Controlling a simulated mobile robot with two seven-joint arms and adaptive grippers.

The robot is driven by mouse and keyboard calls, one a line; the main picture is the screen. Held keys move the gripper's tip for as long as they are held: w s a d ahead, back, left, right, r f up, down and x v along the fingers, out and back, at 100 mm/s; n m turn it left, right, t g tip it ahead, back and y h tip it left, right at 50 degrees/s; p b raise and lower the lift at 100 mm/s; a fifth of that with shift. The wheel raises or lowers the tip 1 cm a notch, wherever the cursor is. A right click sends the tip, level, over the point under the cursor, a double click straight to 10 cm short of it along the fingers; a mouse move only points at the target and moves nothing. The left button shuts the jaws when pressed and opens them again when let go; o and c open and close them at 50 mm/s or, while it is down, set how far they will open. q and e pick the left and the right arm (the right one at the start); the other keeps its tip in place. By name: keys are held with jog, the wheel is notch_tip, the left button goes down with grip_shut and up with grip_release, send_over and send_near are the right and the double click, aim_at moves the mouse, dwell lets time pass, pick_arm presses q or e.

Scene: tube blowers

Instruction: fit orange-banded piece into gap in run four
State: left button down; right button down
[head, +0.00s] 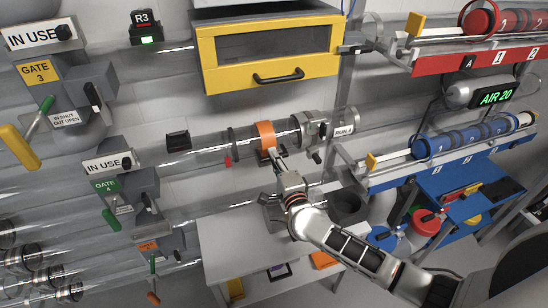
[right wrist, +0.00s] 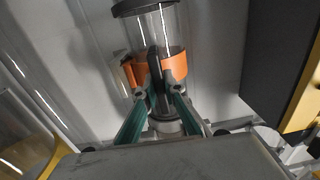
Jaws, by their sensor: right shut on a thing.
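The clear piece with the orange band (head: 265,138) is at the wall, roughly in line with the clear tube of run four (head: 207,143). My right gripper (head: 275,158) reaches up from below and is shut at the orange band. In the right wrist view, the fingers (right wrist: 160,92) close on a dark upright part in front of the orange band (right wrist: 174,65). The piece's dark end collar (right wrist: 145,7) shows at the top. I cannot tell whether its ends touch the tube ends. My left gripper is not in view.
The gate 4 box (head: 125,187) is left of the piece. A yellow-framed cabinet (head: 268,55) hangs above it. A metal fitting (head: 311,127) is to its right. A blue-fronted rack (head: 440,158) stands farther right, and a white bench (head: 235,262) lies below.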

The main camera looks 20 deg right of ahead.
jog(key=c, duration=2)
grip_release()
jog(key=shift+f, duration=0.1)
jog(key=shift+c, duration=0.2)
jog(key=shift+f, duration=0.1)
jog(key=shift+s, duration=0.1)
jog(key=s, duration=1.1)
jog(key=shift+s+d, duration=0.2)
jog(key=shift+s, duration=0.2)
